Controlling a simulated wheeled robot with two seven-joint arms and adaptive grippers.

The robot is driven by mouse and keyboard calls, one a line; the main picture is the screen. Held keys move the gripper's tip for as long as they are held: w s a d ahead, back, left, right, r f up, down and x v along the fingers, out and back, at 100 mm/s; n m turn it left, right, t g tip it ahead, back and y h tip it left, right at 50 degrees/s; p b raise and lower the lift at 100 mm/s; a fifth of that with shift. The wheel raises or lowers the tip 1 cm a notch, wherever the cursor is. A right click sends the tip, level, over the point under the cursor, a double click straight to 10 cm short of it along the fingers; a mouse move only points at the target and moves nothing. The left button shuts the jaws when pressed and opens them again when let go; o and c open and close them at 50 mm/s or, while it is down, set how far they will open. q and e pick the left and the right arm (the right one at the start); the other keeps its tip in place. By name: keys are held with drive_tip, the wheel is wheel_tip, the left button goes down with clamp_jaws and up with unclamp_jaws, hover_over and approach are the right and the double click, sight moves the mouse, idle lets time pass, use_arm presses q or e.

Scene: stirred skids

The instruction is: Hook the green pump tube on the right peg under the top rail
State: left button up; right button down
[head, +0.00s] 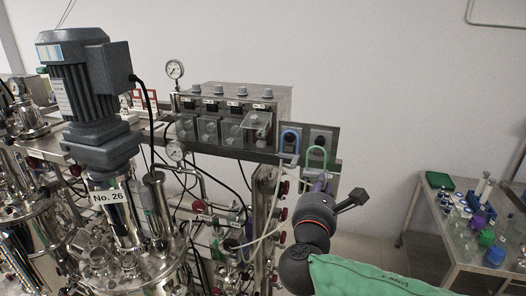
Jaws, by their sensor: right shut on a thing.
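The green pump tube (316,150) is an upturned loop in front of the right dark plate under the top rail (240,154). My right gripper (320,182) is just below the loop and shut on the tube's lower part. My gripper and wrist hide the tube's lower ends. The right peg (320,139) shows as a small light spot on its plate, near the top of the loop. I cannot tell whether the loop touches it. A blue tube loop (290,134) hangs at the left peg. My left gripper is not in view.
A row of pump heads with clear covers (208,128) stands left of the pegs. Pale hoses (268,215) and steel pipes run below. A motor (88,90) tops the vessel at left. A side table (470,235) with coloured labware is at right.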

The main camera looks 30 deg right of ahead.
sight(324, 171)
drive_tip(key=shift+b+x, duration=1.6)
drive_tip(key=shift+x, duration=0.65)
idle(0.5)
drive_tip(key=shift+w+d+m+b, duration=0.3)
drive_tip(key=shift+w+d+b, duration=0.05)
drive_tip(key=shift+b, duration=0.1)
drive_tip(key=shift+b+x, duration=0.95)
drive_tip(key=shift+x, duration=0.5)
idle(0.9)
drive_tip(key=shift+f+b, duration=0.2)
drive_tip(key=shift+b, duration=0.2)
idle(0.5)
idle(0.4)
drive_tip(key=c, duration=1.1)
unclamp_jaws()
drive_tip(key=shift+a, duration=0.15)
drive_tip(key=shift+s+a, duration=0.45)
drive_tip(key=shift+a, duration=0.05)
